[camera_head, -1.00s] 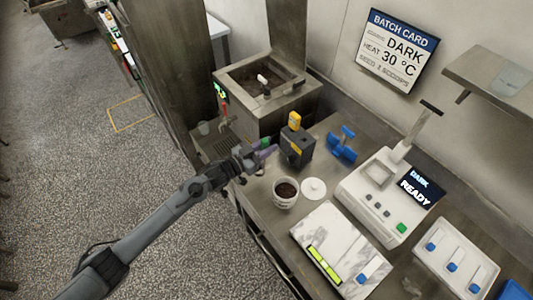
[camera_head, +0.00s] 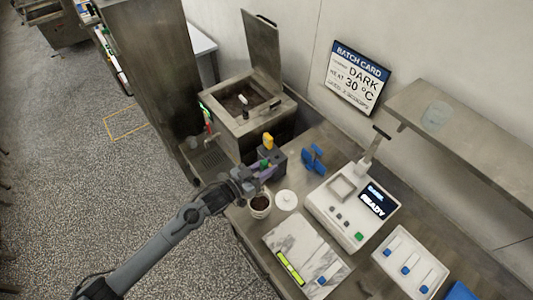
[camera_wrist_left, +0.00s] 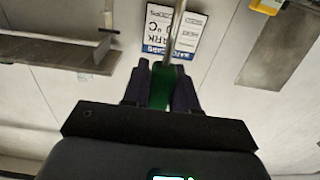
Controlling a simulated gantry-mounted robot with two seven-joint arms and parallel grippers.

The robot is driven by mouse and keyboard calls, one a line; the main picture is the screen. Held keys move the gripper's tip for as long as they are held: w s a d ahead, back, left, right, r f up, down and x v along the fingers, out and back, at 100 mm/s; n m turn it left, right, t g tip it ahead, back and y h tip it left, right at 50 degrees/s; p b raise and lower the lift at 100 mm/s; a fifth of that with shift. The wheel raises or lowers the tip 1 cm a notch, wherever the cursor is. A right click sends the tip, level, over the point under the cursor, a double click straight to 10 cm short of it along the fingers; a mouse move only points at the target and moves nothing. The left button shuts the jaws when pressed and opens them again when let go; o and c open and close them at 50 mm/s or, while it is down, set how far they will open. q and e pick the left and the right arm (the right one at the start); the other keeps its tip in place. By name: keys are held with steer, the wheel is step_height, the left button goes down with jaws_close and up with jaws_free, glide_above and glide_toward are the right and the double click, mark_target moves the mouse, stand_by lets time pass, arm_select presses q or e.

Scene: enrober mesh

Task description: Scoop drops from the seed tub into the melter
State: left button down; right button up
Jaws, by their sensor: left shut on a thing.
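The seed tub (camera_head: 260,214) is a small white pot with dark drops inside, on the bench in the head view. My left gripper (camera_head: 258,174) is just behind and above the tub's far rim. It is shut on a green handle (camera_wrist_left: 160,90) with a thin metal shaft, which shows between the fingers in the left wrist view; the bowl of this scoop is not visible. The melter (camera_head: 232,128) is a steel box with its lid raised, behind the gripper, with a small white piece over its dark well. My right gripper is not in view.
A white lid (camera_head: 287,200) lies right of the tub. A dark block with a yellow top (camera_head: 268,141) stands close behind the gripper.

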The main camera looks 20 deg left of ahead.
arm_select(q)
steer(key=shift+s+r, duration=0.25)
steer(key=shift+s+a+f+p, duration=0.1)
steer(key=shift+s+f+p, duration=0.1)
steer(key=shift+p, duration=0.1)
step_height(320, 180, down, 13)
steer(key=b, duration=1)
steer(key=shift+r, duration=0.2)
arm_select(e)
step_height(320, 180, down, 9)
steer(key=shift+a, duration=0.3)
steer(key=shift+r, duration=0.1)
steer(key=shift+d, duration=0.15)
arm_select(q)
steer(key=shift+r, duration=0.1)
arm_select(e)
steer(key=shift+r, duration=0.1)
